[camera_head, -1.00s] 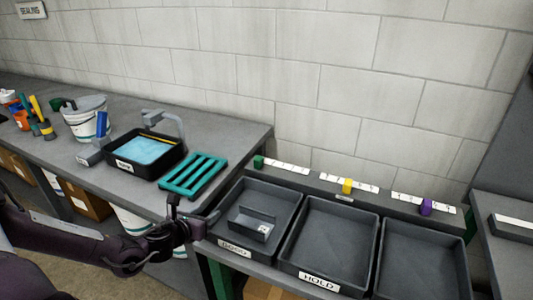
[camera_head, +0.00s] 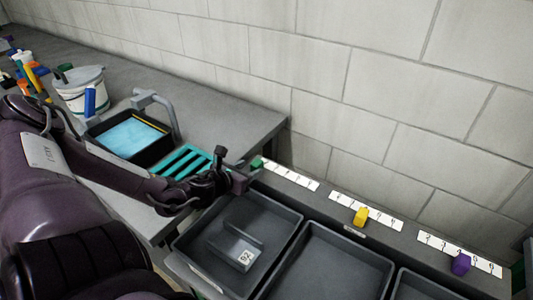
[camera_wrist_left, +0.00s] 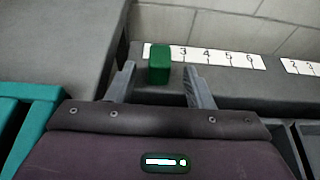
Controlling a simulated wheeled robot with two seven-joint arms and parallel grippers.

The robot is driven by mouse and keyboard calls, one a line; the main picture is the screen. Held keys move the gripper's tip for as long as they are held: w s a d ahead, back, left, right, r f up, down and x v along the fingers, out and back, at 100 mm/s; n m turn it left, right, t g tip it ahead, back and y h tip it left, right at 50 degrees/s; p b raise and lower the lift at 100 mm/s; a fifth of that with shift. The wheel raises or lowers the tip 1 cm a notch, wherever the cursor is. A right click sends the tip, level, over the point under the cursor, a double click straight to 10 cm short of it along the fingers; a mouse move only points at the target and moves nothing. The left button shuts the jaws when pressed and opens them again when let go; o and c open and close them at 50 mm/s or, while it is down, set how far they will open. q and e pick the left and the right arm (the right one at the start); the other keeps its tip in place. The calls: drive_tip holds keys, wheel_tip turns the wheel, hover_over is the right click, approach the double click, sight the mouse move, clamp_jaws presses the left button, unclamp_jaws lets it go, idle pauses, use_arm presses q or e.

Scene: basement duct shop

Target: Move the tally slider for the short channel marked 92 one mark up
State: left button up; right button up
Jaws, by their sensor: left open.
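The short channel marked 92 (camera_head: 236,246) lies in the left tray (camera_head: 187,236). Behind that tray, a green slider (camera_head: 256,163) sits near the left end of a white number strip (camera_head: 292,175). In the left wrist view the green slider (camera_wrist_left: 159,62) stands at the strip's left end, with 3, 4, 5 and 6 readable to its right; the slider hides the marks behind it. My left gripper (camera_head: 243,170) is open, its fingers on either side of the slider's position in the wrist view, with no contact visible. My right gripper is not in view.
The middle tray (camera_head: 283,262) and right tray stand beside the left one. A yellow slider (camera_head: 361,216) and a purple slider (camera_head: 460,263) sit on the other strips. A teal rack (camera_head: 187,160) and a sponge tub (camera_head: 97,150) are on the bench to the left.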

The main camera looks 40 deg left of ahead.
sight(261, 164)
use_arm(q)
drive_tip(key=shift+b+x, duration=0.8)
drive_tip(key=shift+x, duration=0.4)
drive_tip(key=b+x, duration=0.1)
drive_tip(key=x, duration=0.2)
drive_tip(key=shift+w+a+b, duration=0.1)
drive_tip(key=shift+b, duration=0.25)
drive_tip(key=shift+x, duration=0.8)
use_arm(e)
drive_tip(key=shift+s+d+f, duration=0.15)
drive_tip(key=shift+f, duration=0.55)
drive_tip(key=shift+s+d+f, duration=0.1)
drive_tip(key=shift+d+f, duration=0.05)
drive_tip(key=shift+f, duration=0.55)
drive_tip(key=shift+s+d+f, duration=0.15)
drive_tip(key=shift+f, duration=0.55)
use_arm(q)
drive_tip(key=shift+c, duration=0.5)
clamp_jaws()
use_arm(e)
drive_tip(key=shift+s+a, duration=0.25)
